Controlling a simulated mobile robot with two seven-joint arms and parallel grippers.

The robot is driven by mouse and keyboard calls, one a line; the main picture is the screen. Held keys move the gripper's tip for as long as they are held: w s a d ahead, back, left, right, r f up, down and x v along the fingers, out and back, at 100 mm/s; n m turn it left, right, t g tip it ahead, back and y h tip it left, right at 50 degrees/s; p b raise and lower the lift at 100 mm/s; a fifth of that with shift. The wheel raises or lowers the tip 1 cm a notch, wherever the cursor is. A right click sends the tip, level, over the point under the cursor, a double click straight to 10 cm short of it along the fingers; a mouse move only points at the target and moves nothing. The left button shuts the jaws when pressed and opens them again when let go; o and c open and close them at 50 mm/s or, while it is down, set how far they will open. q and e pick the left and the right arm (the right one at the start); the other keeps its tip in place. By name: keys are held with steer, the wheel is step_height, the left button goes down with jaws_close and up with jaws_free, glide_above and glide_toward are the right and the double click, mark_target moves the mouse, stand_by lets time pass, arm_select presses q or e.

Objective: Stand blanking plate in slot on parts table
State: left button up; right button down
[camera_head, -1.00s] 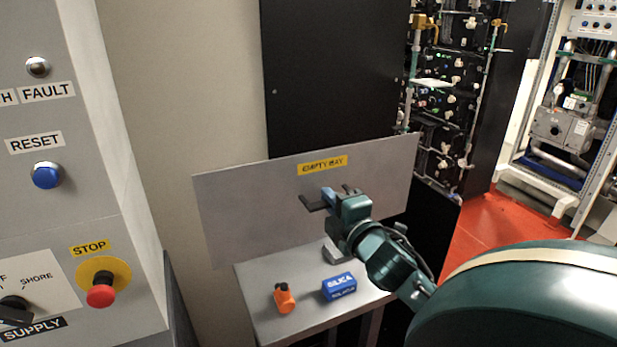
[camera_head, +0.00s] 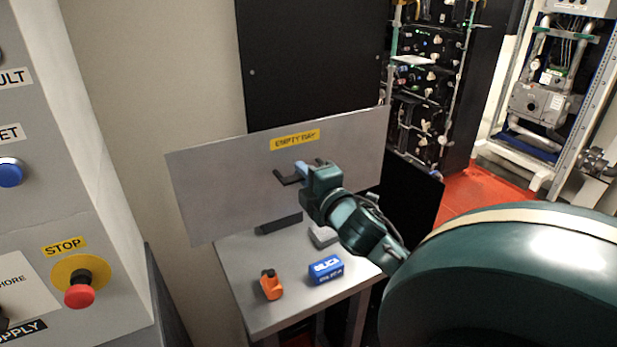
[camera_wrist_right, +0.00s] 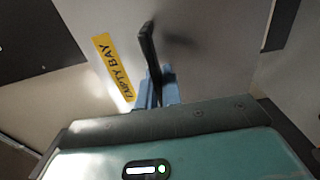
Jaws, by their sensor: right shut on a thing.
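The blanking plate (camera_head: 220,190) is a wide grey panel with a yellow "EMPTY BAY" label and a dark handle (camera_head: 287,177). It is held roughly upright, slightly slanted, above the back of the parts table (camera_head: 245,300). My right gripper (camera_head: 303,172) is shut on the handle; in the right wrist view the blue fingers (camera_wrist_right: 157,92) close around the dark handle, with the plate (camera_wrist_right: 215,40) behind. A dark bar (camera_head: 280,224), which may be the slot, shows on the table just under the plate's lower edge. Whether they touch is unclear. My left gripper is out of view.
An orange item (camera_head: 271,285), a blue SILICA box (camera_head: 326,270) and a grey block (camera_head: 323,237) sit on the table. A control panel with a red stop button (camera_head: 79,291) stands at left. A black cabinet (camera_head: 310,60) rises behind the plate.

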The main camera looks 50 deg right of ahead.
steer(key=shift+x, duration=5.1)
arm_select(q)
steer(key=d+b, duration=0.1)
steer(key=b, duration=0.2)
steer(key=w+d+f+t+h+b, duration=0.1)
steer(key=b, duration=0.3)
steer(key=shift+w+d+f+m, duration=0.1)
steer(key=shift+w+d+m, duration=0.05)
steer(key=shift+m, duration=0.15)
arm_select(e)
step_height(320, 180, down, 11)
arm_select(q)
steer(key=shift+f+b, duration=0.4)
steer(key=shift+b, duration=0.1)
arm_select(e)
steer(key=shift+a+f, duration=0.1)
steer(key=shift+f, duration=0.25)
steer(key=c, duration=1.5)
jaws_free()
arm_select(q)
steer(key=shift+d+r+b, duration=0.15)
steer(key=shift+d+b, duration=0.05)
steer(key=shift+b, duration=0.35)
arm_select(e)
steer(key=v, duration=1.3)
steer(key=shift+s, duration=0.15)
